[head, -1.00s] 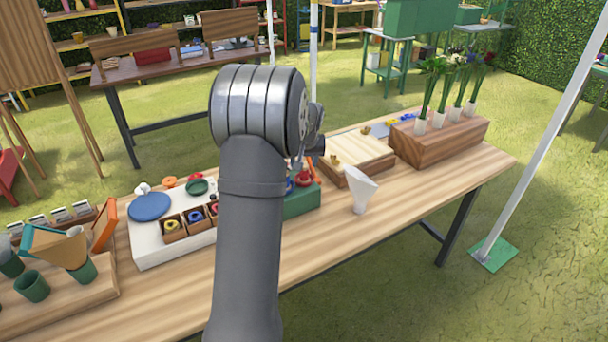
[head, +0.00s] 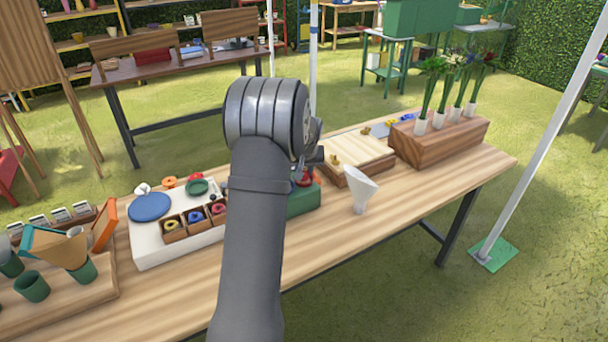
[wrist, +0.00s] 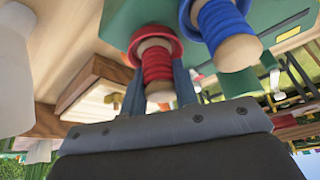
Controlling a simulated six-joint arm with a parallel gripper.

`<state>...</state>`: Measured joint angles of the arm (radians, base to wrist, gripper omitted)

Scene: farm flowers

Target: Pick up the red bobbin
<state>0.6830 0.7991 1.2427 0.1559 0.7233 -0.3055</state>
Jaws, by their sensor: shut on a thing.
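The red bobbin (wrist: 157,62), a spool wound with red and with a pale wooden end, is between the two fingers of my gripper (wrist: 158,92) in the wrist view. The gripper is shut on it. A blue bobbin (wrist: 218,25) is close beside it, to the right. Both are by a green box (wrist: 270,20); I cannot tell whether the red bobbin touches it. In the head view, a bit of red (head: 306,178) shows at the green box (head: 304,201), and my arm hides most of the gripper.
A white tray (head: 150,245) with a blue disc (head: 150,207) and small compartments of coloured rings is left of my arm. A white funnel (head: 361,188) stands to the right. A wooden block (head: 435,145) with flowers in white holders is at the far right.

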